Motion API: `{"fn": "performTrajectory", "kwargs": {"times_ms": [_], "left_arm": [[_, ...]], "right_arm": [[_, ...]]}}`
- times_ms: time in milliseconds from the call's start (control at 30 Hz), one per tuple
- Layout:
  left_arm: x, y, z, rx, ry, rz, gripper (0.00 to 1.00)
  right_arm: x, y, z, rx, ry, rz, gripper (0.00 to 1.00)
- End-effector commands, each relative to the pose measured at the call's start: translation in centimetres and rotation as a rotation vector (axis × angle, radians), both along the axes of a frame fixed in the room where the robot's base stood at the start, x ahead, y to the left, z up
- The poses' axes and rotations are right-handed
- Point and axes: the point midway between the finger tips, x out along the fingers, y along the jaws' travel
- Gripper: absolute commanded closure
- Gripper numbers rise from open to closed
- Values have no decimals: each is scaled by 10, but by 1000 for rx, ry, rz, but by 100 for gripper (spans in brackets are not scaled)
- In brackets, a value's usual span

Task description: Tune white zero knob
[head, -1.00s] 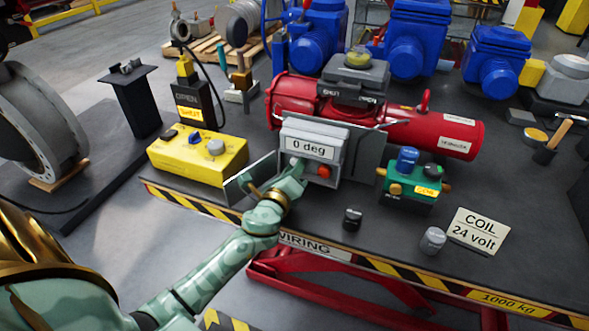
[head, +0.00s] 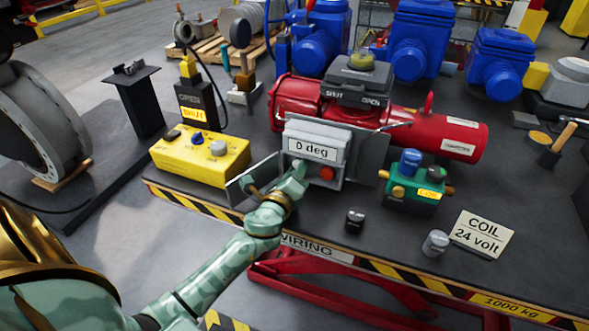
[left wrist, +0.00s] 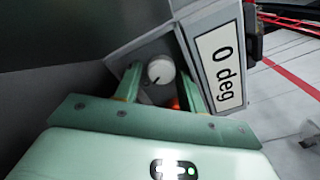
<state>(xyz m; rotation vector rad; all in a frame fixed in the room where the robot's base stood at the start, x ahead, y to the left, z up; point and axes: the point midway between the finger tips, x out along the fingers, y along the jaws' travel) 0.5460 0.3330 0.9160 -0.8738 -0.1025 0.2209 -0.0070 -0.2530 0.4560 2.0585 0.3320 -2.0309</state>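The white knob (left wrist: 160,71) shows in the left wrist view as a round light knob with a dark pointer mark, inside the open grey control box (head: 316,142). The box's label reads "0 deg". My left gripper (left wrist: 160,82) has its two fingers apart, one on each side of the knob, with visible gaps to it. In the head view my left gripper (head: 294,178) reaches into the front of the box, left of a red button (head: 327,173), and hides the knob. My right gripper is in neither view.
The box's open flap (head: 252,181) stands beside my left wrist. A red actuator (head: 430,130) lies behind the box. A yellow box (head: 200,160) stands to the left, a green valve block (head: 414,187) to the right. The black table front holds small loose knobs (head: 435,242).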

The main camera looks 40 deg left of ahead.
Motion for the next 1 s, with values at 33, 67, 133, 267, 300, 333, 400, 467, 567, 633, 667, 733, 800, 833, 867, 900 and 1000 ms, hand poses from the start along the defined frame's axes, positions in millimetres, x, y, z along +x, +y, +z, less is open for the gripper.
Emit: {"fn": "performTrajectory", "kwargs": {"times_ms": [33, 67, 133, 267, 300, 333, 400, 467, 567, 633, 667, 733, 800, 833, 867, 900, 1000], "left_arm": [[-2, 0, 0, 0, 0, 0, 60], [-4, -1, 0, 0, 0, 0, 60], [-11, -3, 0, -1, 0, -1, 60], [-38, -9, -1, -2, 3, 0, 60], [-48, -12, -1, -2, 4, 0, 60], [-57, -13, -1, -2, 4, 1, 60], [-77, -18, -3, -2, 5, 0, 60], [-93, -22, -3, -3, 5, 1, 60], [-117, -28, -4, -2, 5, 0, 60], [-131, -31, -4, -2, 5, 1, 60], [-136, -32, -4, -1, 5, 2, 60], [-146, -35, -4, -2, 5, 1, 60], [-153, -37, -3, -2, 3, 0, 60], [-155, -37, -3, -2, 4, 1, 60], [-156, -37, -2, -1, 3, 1, 60], [-158, -38, -1, -1, 2, 1, 60], [-159, -38, 0, 0, 1, 1, 60]], "right_arm": [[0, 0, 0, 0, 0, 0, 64], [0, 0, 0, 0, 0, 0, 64], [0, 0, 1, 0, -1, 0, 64], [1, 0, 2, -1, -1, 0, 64], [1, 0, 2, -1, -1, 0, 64], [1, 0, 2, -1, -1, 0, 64], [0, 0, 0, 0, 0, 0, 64], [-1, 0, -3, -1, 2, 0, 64], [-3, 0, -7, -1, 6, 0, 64], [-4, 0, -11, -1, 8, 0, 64], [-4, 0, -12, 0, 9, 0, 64], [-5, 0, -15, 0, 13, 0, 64], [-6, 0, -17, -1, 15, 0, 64], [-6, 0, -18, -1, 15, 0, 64], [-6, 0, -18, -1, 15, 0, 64], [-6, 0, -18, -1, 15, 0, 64], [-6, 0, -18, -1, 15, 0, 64]]}}
